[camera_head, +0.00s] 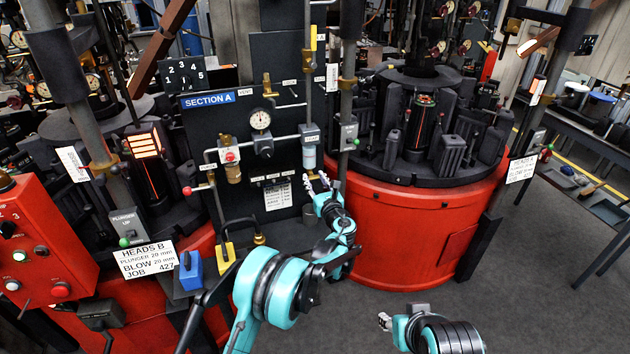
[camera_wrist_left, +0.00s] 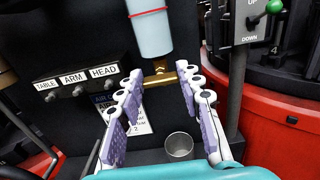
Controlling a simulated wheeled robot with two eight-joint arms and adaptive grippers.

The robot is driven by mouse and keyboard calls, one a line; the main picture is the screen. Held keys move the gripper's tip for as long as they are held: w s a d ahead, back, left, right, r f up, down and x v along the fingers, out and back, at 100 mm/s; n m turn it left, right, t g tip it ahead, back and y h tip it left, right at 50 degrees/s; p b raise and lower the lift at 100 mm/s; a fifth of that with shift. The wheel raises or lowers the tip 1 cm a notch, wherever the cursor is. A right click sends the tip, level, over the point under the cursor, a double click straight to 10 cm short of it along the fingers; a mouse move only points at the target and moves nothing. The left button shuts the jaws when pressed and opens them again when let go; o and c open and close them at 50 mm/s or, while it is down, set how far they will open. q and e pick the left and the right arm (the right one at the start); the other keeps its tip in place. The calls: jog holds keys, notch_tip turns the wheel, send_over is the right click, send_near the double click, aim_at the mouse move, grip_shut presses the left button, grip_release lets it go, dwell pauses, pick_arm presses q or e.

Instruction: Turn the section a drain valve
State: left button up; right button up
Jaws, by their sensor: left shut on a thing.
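The section A panel (camera_head: 240,130) is dark and carries a blue label, a gauge and pipework. A pale cylindrical filter bowl (camera_wrist_left: 152,35) with a red ring hangs above the brass drain valve (camera_wrist_left: 160,76) in the left wrist view. The bowl also shows in the head view (camera_head: 309,156). In the head view the gripper mostly hides the valve. My right gripper (camera_head: 384,321) is low at the bottom, away from the panel; its fingers are too small to judge.
A metal cup (camera_wrist_left: 179,146) stands below the valve. TABLE, ARM and HEAD knobs (camera_wrist_left: 78,90) are to the left. A grey UP/DOWN switch box (camera_wrist_left: 250,25) with a green-tipped lever is close on the right. The red mould base (camera_head: 415,225) stands to the right; grey floor in front is clear.

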pick_arm(q)
jog(key=shift+n, duration=0.4)
jog(key=n+b, duration=0.1)
jog(key=n, duration=0.4)
jog(key=shift+a+n, duration=0.1)
jog(key=shift+n, duration=0.2)
jog(key=n, duration=0.5)
jog(key=shift+n, duration=0.3)
jog(key=shift+f, duration=0.1)
jog(key=o, duration=1.2)
jog(key=shift+c, duration=0.2)
jog(key=shift+s, duration=0.1)
